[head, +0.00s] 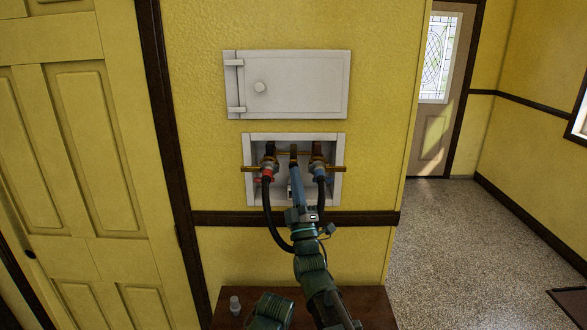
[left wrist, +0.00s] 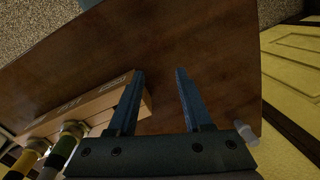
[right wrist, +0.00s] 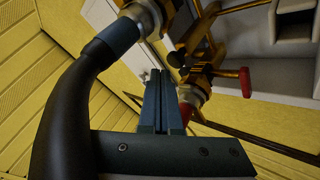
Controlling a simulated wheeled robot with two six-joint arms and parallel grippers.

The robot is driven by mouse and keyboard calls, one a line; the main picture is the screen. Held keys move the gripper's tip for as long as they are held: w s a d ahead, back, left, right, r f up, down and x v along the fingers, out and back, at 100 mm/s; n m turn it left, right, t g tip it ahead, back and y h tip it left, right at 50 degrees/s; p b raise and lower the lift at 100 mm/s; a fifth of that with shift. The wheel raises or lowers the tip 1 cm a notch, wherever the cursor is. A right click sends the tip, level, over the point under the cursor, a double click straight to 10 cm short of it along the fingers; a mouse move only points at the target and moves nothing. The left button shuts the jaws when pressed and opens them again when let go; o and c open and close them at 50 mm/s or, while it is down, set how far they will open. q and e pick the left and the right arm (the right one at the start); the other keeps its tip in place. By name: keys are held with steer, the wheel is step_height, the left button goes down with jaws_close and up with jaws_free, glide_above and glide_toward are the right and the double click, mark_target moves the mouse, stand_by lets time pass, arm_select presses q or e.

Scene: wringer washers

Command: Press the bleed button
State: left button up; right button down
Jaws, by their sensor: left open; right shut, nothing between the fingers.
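A recessed white wall box (head: 337,190) holds brass valves. A red-collared hose (head: 267,172) hangs on the left and a blue-collared hose (head: 319,172) on the right. My right gripper (head: 294,168) reaches into the box between the hoses, shut and empty, its tips just below a brown-bronze middle fitting (head: 293,150). In the right wrist view, the shut fingers (right wrist: 156,74) point between the blue-collared and red-collared hoses. I cannot pick out the bleed button for certain; contact at the tips cannot be told. My left gripper (left wrist: 158,72) is open and empty over the brown table.
A closed white cabinet door (head: 300,85) is above the box. The brown table (head: 365,305) below bears a small pale cup (head: 235,305). A wooden box (left wrist: 95,100) and striped cylinders (left wrist: 60,150) show in the left wrist view. The black hose (right wrist: 65,120) passes close to my right gripper.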

steer(key=s, duration=0.4)
steer(key=shift+s, duration=0.1)
stand_by(0.6)
